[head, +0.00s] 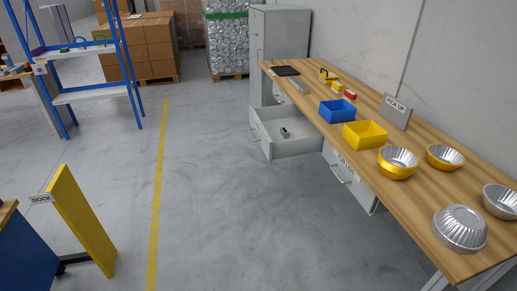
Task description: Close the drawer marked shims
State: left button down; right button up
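A light grey drawer (298,147) stands pulled open under the wooden workbench, left of the bench's middle. Its front panel with a bar handle (255,135) faces left, and a small dark item (285,132) lies inside. I cannot read any label on this drawer. A second drawer front (350,181) nearer to me looks shut and has a handle and a small label with lettering too small to read surely. Neither of my grippers shows in the head view.
The workbench (412,160) holds a blue bin (337,111), a yellow bin (365,135), several metal bowls and a "PICK UP" sign (396,111). The floor (215,200) before the drawers is clear. A yellow panel (82,222) stands at lower left, blue shelving (90,97) beyond.

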aim_at(283, 131)
jog(key=u, duration=0.35)
jog(key=i, duration=1.2)
jog(key=z, duration=0.35)
jog(key=i, duration=1.3)
jog(key=z, duration=0.65)
